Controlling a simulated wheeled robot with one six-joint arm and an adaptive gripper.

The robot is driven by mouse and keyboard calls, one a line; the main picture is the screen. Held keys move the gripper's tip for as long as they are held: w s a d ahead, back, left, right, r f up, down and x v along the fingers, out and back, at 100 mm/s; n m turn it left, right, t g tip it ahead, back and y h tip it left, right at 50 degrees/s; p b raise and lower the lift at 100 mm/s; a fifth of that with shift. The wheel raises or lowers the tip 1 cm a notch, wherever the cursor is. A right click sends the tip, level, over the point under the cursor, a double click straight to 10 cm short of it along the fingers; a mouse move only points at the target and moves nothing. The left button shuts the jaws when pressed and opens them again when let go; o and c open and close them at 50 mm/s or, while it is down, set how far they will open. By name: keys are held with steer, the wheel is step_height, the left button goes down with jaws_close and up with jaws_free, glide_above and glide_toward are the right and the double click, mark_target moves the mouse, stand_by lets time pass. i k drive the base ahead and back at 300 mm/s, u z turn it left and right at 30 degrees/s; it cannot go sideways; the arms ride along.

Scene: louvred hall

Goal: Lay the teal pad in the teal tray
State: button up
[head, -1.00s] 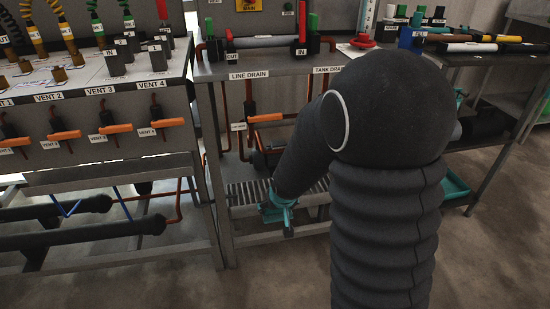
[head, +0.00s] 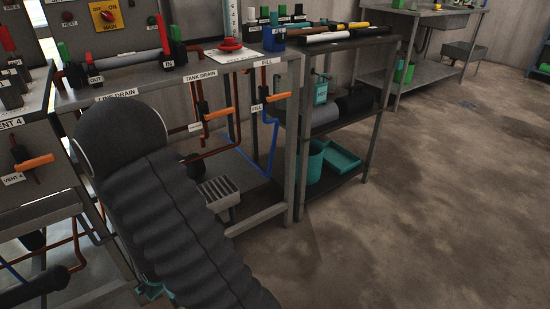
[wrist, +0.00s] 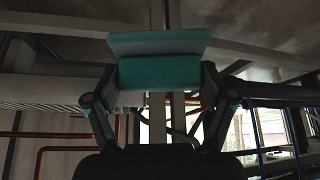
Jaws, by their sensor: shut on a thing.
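The teal pad (wrist: 160,68) is held in my gripper (wrist: 160,88) in the wrist view, with a finger at each side of it. In the head view my arm hides most of the gripper; only a small teal piece shows at the lower left, and I cannot tell if it is pad or gripper. The teal tray (head: 342,159) lies on the low shelf of the dark shelf unit, right of centre in the head view. The tray looks empty. My gripper is well to the left of the tray and apart from it.
A teal bucket (head: 309,160) stands just left of the tray. Dark rolls and a teal can (head: 320,90) are on the shelf above. The line drain bench (head: 250,218), with pipes and orange handles, stands between my arm and the shelf unit. Open floor (head: 430,215) lies right.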

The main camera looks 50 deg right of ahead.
mark_target(341, 163)
steer(key=u, duration=2.35)
steer(key=k, duration=2.25)
steer(key=z, duration=2.4)
